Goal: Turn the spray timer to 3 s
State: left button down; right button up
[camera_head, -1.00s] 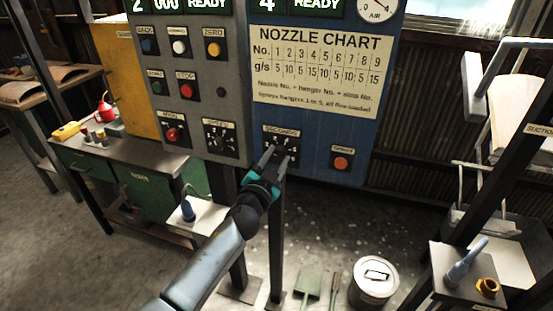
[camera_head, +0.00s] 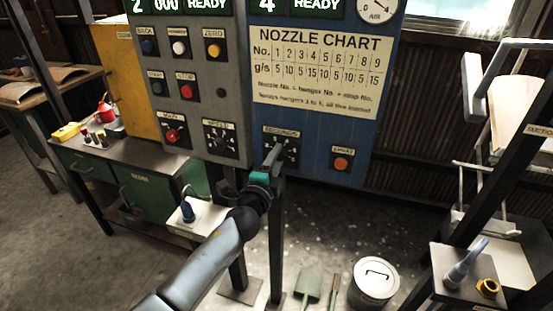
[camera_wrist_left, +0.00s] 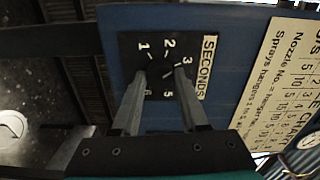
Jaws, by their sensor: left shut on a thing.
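The spray timer is a dark dial plate labelled SECONDS (camera_head: 281,144) on the lower blue panel. In the left wrist view the dial (camera_wrist_left: 160,50) shows white numbers, with 1, 2 and 3 towards the top and 5 and 6 towards the bottom. My left gripper (camera_head: 274,158) reaches the dial from below. In the left wrist view its two fingers (camera_wrist_left: 162,74) stand on either side of the dial's middle, shut on the timer knob. The knob is mostly hidden and its pointer cannot be read clearly. My right gripper is not in view.
An orange button (camera_head: 341,163) sits right of the timer, and a grey panel with several buttons and knobs (camera_head: 196,90) is at left. A nozzle chart (camera_head: 316,70) is above. A dark post (camera_head: 277,240) stands below the panel.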

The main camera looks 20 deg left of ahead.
pick_arm(q)
jog(key=shift+m, duration=0.9)
jog(key=shift+c, duration=2.1)
grip_release()
jog(key=shift+s, duration=0.1)
jog(key=s, duration=1.5)
jog(key=shift+a, duration=0.3)
